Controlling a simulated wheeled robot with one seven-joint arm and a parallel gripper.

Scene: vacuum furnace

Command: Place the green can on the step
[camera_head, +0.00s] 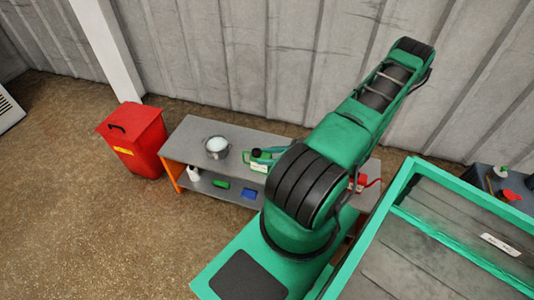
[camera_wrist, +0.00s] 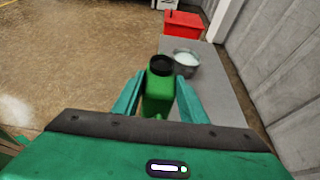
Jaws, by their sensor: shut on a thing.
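The green can (camera_wrist: 159,97) has a black cap and stands between the two teal fingers of my gripper (camera_wrist: 160,100) in the wrist view. The gripper is shut on it. In the head view the can (camera_head: 258,167) shows a pale label and a dark cap, in front of the grey bench. My arm hides part of the gripper there. The lower step (camera_head: 206,187) of the bench runs along its front, below the top. I cannot tell whether the can touches the bench.
A metal pot (camera_head: 216,147) stands on the bench top (camera_head: 190,135). A white bottle (camera_head: 193,174), a small green box (camera_head: 221,184) and a blue box (camera_head: 249,194) are on the lower step. A red bin (camera_head: 135,140) stands left of the bench. A corrugated wall rises behind.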

